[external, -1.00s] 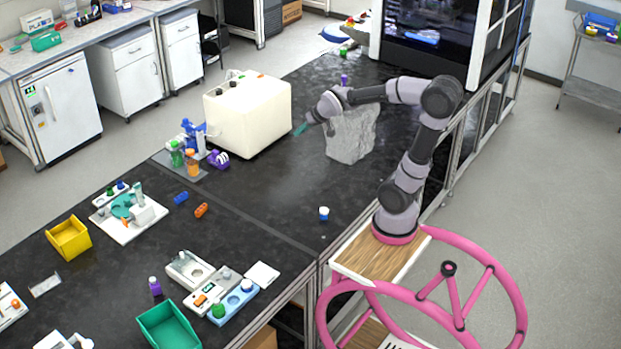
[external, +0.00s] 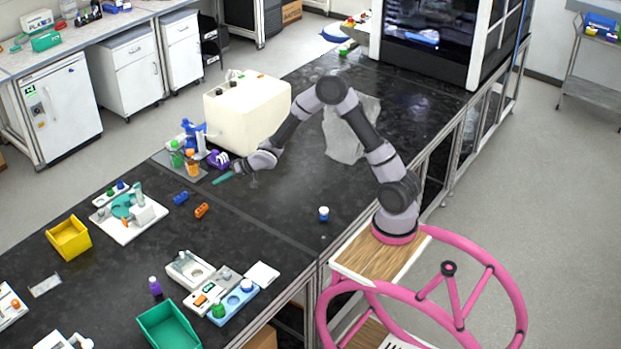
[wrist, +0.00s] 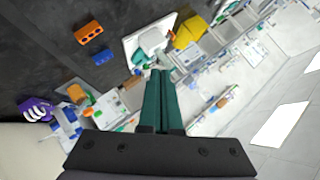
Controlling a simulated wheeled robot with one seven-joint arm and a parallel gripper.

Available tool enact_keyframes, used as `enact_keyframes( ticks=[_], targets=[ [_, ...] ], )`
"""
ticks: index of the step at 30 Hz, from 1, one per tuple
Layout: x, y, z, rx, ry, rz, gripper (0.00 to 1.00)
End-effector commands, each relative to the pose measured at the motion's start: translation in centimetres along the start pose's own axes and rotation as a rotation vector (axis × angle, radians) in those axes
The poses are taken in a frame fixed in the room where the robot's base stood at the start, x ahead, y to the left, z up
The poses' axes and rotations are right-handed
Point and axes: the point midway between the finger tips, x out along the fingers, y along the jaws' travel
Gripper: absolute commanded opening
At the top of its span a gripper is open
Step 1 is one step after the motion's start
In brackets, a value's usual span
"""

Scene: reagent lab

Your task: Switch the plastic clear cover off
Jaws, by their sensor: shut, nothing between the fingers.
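A crumpled, greyish, see-through piece (external: 340,143) that looks like the plastic clear cover sits on the black bench in the external view, right of the white box. My arm crosses in front of part of it. My gripper (external: 223,177) is well to its left, over the bench near the bottle stand. In the wrist view its two teal fingers (wrist: 161,75) are pressed together with nothing between them. The cover does not show in the wrist view.
A white box (external: 247,112) stands behind my gripper. A stand with green and orange bottles (external: 193,165) and a purple rack (external: 218,159) are close by. Blue (external: 181,198) and orange (external: 201,210) blocks lie nearer. A small blue-and-white vial (external: 323,213) stands on the clear bench middle.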

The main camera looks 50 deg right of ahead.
Motion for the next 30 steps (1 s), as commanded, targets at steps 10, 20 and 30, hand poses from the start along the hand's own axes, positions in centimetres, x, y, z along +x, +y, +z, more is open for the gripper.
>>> enact_keyframes(
  ticks=[10, 20, 30],
  targets=[
    [9.5, -0.1, 8.3, 0.218, -0.061, -0.278, 0.0],
    [14.1, 0.1, 15.7, 0.465, -0.096, -0.523, 0.0],
    [15.0, 0.3, 18.6, 0.574, -0.103, -0.627, 0.0]
  ],
)
